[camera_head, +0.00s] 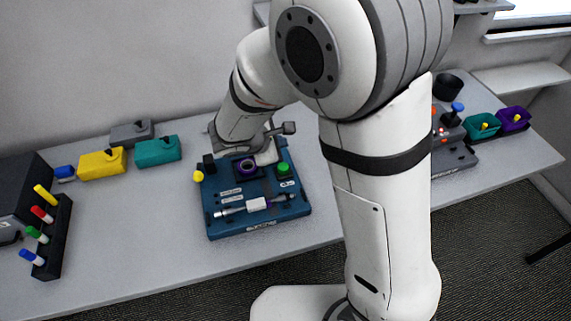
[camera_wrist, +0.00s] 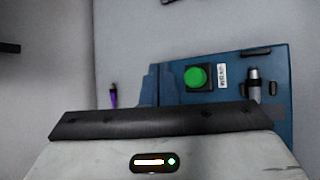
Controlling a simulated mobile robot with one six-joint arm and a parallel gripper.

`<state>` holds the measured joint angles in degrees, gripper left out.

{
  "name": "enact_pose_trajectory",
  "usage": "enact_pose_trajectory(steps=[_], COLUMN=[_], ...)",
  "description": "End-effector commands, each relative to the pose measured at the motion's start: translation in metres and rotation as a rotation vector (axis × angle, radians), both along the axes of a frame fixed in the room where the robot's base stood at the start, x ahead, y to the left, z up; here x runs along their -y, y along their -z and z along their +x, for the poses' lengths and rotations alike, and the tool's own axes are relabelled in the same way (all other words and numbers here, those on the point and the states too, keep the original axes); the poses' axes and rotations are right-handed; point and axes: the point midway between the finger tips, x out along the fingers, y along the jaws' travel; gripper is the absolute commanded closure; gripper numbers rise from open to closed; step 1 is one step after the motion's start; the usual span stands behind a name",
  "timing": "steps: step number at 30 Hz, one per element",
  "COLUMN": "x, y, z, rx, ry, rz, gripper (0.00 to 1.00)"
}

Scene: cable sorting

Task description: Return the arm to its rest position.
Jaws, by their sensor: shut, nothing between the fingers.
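My arm reaches from the right of the head view over the table, bent at the elbow. My gripper (camera_head: 267,154) is shut and empty over the back part of a blue board (camera_head: 225,212); much of it is hidden by my wrist. I cannot tell whether it touches the board. In the wrist view the dark edge of my gripper's body crosses the lower middle, with the blue board (camera_wrist: 278,125) behind it. A green button (camera_head: 283,168) on the board also shows in the wrist view (camera_wrist: 196,76).
Yellow (camera_head: 100,166) and teal (camera_head: 157,152) boxes stand behind left.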

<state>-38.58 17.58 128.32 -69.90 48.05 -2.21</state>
Motion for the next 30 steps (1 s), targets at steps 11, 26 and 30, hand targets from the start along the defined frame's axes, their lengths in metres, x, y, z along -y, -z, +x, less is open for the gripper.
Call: enact_pose_trajectory(steps=[11, 26, 30], x=[0.0, 0.129, 0.153], y=[0.0, -0.072, -0.091], z=[0.0, -0.078, -0.12], rx=[0.0, 0.058, 0.089], ry=[0.0, 0.732, 1.006], rz=[0.0, 0.435, 0.648], gripper=[1.0, 1.0, 1.0])
